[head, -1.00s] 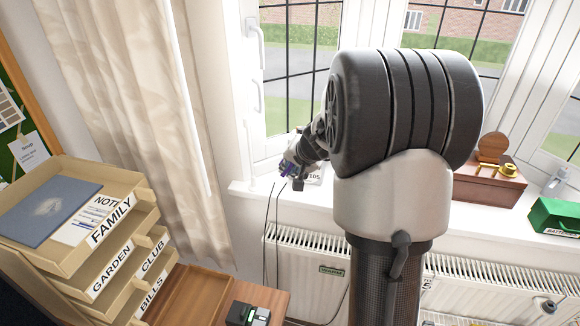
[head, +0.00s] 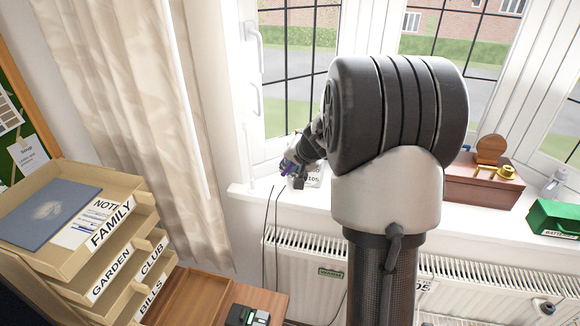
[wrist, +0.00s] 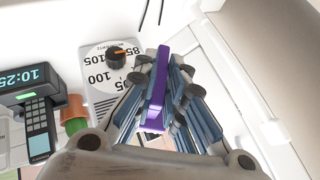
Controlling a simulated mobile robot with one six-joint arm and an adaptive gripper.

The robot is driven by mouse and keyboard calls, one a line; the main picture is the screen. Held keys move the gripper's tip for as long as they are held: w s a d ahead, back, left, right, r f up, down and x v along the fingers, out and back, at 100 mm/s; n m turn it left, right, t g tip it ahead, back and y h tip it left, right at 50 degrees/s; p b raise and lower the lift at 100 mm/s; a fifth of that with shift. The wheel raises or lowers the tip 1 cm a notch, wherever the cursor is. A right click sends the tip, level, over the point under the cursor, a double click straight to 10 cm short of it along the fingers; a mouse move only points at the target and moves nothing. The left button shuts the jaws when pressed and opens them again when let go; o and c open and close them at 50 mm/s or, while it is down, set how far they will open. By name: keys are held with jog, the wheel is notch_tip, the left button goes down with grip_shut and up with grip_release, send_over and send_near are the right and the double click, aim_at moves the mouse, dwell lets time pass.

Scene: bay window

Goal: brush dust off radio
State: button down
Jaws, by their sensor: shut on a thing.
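The radio (wrist: 112,72) is a pale grey box with a dark, orange-marked dial knob and printed numbers. In the head view the radio (head: 314,179) stands on the window sill, partly hidden behind my gripper (head: 291,168). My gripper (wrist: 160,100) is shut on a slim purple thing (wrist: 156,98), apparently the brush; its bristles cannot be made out. The gripper is close beside the radio, and its fingers overlap the radio's edge in the wrist view. I cannot tell whether the brush touches the radio. No dust is clear on the visible face.
A dark clock device (wrist: 33,90) reading 10:25 and a small terracotta pot (wrist: 73,108) show beside the radio. Along the sill are a wooden box (head: 480,186) and a green box (head: 555,217). Labelled trays (head: 112,225) stand at left; a curtain (head: 130,110) hangs nearby.

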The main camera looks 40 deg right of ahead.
jog(key=shift+w+d, duration=0.15)
jog(key=shift+d, duration=0.1)
jog(key=s+d+b, duration=0.4)
jog(key=s, duration=0.1)
jog(key=shift+s+d+b, duration=0.15)
jog(key=shift+d+b, duration=0.05)
jog(key=shift+b, duration=0.1)
dwell(0.4)
jog(key=shift+w+a+p, duration=0.4)
jog(key=shift+w+a, duration=0.75)
jog(key=shift+w, duration=0.2)
jog(key=shift+w+a+p, duration=0.4)
jog(key=shift+w+a, duration=0.7)
jog(key=shift+w, duration=0.25)
